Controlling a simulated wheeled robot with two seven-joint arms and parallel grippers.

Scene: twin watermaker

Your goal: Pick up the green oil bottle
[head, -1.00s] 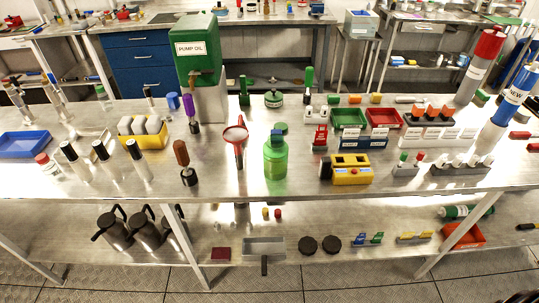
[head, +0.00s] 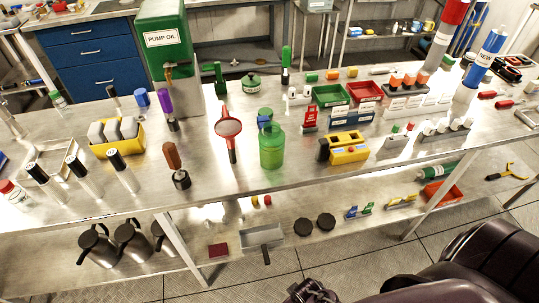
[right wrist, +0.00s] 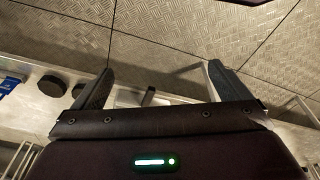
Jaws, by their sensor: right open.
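The green oil bottle (head: 271,150) stands upright near the front edge of the steel workbench, in the middle of the head view. It is translucent green, with nothing touching its sides. My right arm comes in at the lower right of the head view, low in front of the bench and well apart from the bottle. In the right wrist view my right gripper (right wrist: 163,82) has its two fingers wide apart, open and empty above the metal floor. The bottle does not show in that view. My left gripper is not in view.
A green PUMP OIL tank (head: 165,42) is behind left. The bench's lower shelf (head: 290,258) holds jugs and small parts. Bare bench top lies around the bottle's front.

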